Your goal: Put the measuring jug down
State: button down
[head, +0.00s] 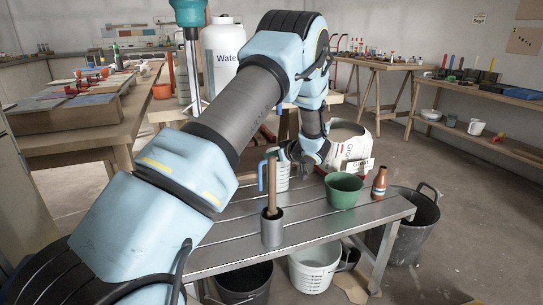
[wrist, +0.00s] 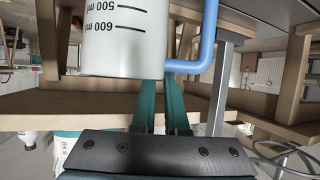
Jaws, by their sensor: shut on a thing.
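The measuring jug (wrist: 125,40) is white with dark volume marks and a blue handle. In the wrist view it appears upside down, at the ends of my gripper's teal fingers (wrist: 161,88). My gripper (head: 287,153) is shut on the jug. In the head view the jug (head: 282,178) is upright over the back part of the grey slatted table (head: 325,222), with its handle to the left. My arm and gripper hide its top. Whether its base touches the table I cannot tell.
A grey metal cup (head: 271,232) with a wooden-handled tool stands in front of the jug. A green pot (head: 343,191) and a brown bottle (head: 379,182) stand to the right. A bag (head: 350,140) is behind. The table's front left and front right are clear.

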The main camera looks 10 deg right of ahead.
jog(key=c, duration=0.9)
grip_release()
jog(key=shift+c, duration=0.2)
jog(key=p+v, duration=0.1)
jog(key=v, duration=1.1)
jog(key=shift+r, duration=0.1)
